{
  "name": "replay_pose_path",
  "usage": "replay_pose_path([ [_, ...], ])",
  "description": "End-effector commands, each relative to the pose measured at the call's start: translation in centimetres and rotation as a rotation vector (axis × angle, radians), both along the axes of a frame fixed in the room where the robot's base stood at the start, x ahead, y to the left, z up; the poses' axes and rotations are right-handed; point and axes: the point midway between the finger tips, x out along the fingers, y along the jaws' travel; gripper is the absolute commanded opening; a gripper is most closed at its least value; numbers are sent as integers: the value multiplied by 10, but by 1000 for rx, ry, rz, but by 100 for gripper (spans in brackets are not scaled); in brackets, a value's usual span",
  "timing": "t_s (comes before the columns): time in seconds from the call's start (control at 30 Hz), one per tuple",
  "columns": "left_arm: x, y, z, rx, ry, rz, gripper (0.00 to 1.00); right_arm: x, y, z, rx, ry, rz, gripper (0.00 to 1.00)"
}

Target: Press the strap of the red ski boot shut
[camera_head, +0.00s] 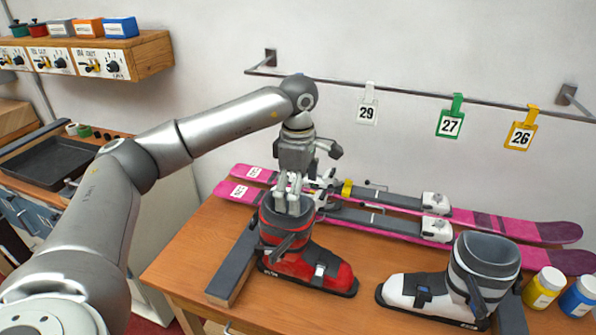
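The red ski boot (296,262) stands upright on the wooden bench, toe to the right. Its dark strap (287,243) crosses the cuff's near side and seems to stand off at an angle; I cannot tell how far. A buckle (319,270) sits on the lower shell. My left gripper (288,207) points down at the top of the red boot's cuff, its fingers close together with nothing visible between them. The fingers hide part of the cuff opening, and I cannot tell whether they touch it. My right gripper is not in view.
A grey-topped wooden block (235,265) lies left of the red boot. A white-and-grey boot (480,265) stands to the right, near yellow (543,288) and blue (580,296) jars. Pink skis (390,223) lie behind. Tags hang from a wall rail (410,90).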

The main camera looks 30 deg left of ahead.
Motion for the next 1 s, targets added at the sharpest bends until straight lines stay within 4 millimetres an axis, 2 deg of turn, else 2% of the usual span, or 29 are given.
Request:
replay_pose_path([
  [0.13,-1,0,-23,-1,3,0,100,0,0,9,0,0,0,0],
  [0.3,0,0,-42,0,2,1,100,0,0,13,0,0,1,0],
  [0.7,0,0,-49,-2,-1,0,99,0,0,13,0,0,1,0],
  [1.0,0,0,-49,-2,-1,0,60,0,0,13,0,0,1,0],
])
